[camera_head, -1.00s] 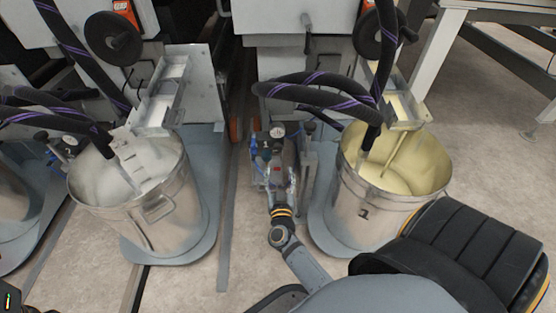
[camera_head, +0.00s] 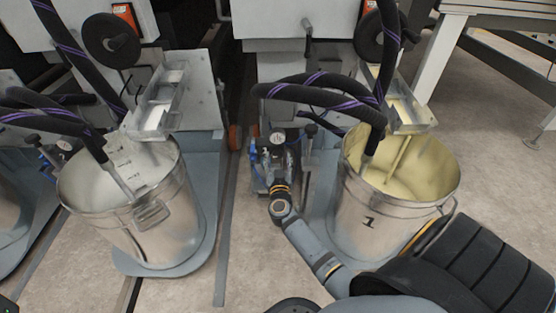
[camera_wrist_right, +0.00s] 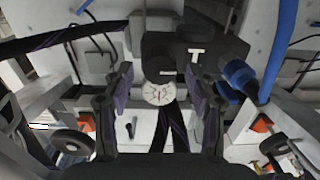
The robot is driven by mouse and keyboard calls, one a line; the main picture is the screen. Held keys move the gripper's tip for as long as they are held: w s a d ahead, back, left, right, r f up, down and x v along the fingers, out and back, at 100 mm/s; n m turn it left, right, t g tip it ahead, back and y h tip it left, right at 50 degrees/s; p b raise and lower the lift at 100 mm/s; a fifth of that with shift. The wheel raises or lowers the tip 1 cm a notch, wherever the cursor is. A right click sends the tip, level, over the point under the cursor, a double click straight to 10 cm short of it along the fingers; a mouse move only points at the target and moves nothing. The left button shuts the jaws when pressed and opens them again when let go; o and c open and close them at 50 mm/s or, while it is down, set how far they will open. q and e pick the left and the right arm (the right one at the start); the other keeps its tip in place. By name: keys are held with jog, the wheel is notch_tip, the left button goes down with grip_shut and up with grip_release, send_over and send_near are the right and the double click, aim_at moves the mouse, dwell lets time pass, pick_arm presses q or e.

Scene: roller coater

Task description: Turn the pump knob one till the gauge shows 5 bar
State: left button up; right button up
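The pump's round white gauge (camera_head: 278,138) shows in the head view, between the two metal buckets. A black knob on a post (camera_head: 310,131) stands just right of it. My right gripper (camera_head: 277,160) is at the pump, just in front of the gauge, and hides part of the pump body. In the right wrist view my right gripper (camera_wrist_right: 158,105) is open, its fingers apart on both sides of the gauge (camera_wrist_right: 157,92). Nothing is held between them. The gauge's reading is too small to tell. My left gripper is not in view.
A bucket marked 1 (camera_head: 382,222) with yellow liquid stands right of the pump, close to my right arm. Another bucket (camera_head: 150,225) with whitish liquid stands at the left. Thick black hoses (camera_head: 310,90) arch above the pump. A blue hose (camera_wrist_right: 285,45) runs at the wrist view's upper right.

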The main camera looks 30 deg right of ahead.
jog(key=c, duration=1)
jog(key=shift+c, duration=0.2)
jog(key=m+p, duration=0.2)
jog(key=m, duration=0.1)
jog(key=shift+r+p, duration=0.15)
jog(key=shift+p, duration=0.2)
jog(key=m+p, duration=0.1)
jog(key=m, duration=0.2)
jog(key=shift+s+m+p, duration=0.1)
jog(key=shift+m+p, duration=0.2)
jog(key=shift+p, duration=0.05)
jog(key=m, duration=0.2)
jog(key=shift+d+f+m+p, duration=0.1)
jog(key=shift+f+m+p, duration=0.1)
jog(key=shift+m+p, duration=0.15)
jog(key=m, duration=0.2)
jog(key=shift+f+m, duration=0.1)
jog(key=shift+m, duration=0.25)
jog(key=m, duration=0.5)
jog(key=shift+f+m, duration=0.1)
jog(key=shift+m, duration=0.2)
